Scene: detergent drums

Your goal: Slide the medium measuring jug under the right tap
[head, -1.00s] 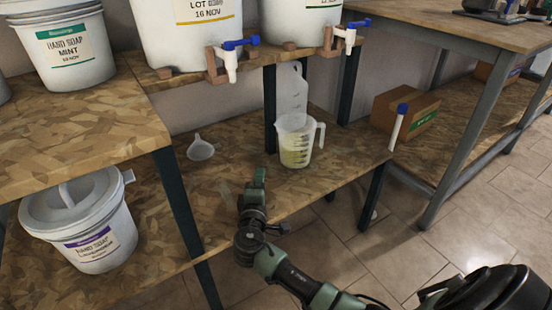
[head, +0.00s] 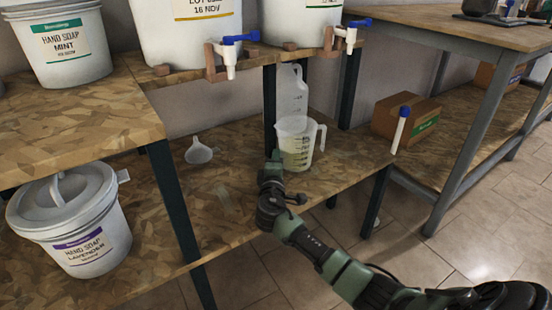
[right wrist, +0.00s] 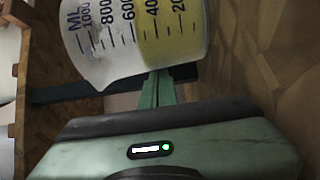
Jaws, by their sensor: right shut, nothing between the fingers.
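The measuring jug (head: 297,155) is clear with dark markings and holds some yellowish liquid. It stands upright on the lower shelf, handle to the right. The right tap (head: 345,42), white with a blue lever, is on the right drum above and right of it; the left tap (head: 230,52) is above and left. My right gripper (head: 272,163) is shut and empty at the jug's near left side. In the right wrist view the jug (right wrist: 130,40) is just beyond the fingers (right wrist: 156,85); I cannot tell if they touch. My left gripper is out of view.
A tall translucent bottle (head: 292,90) stands behind the jug. A small funnel (head: 198,151) lies to the left. A blue-topped white stick (head: 400,130) and a cardboard box (head: 407,117) are to the right. Dark shelf legs (head: 177,215) frame the lower shelf (head: 225,185), clear in front.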

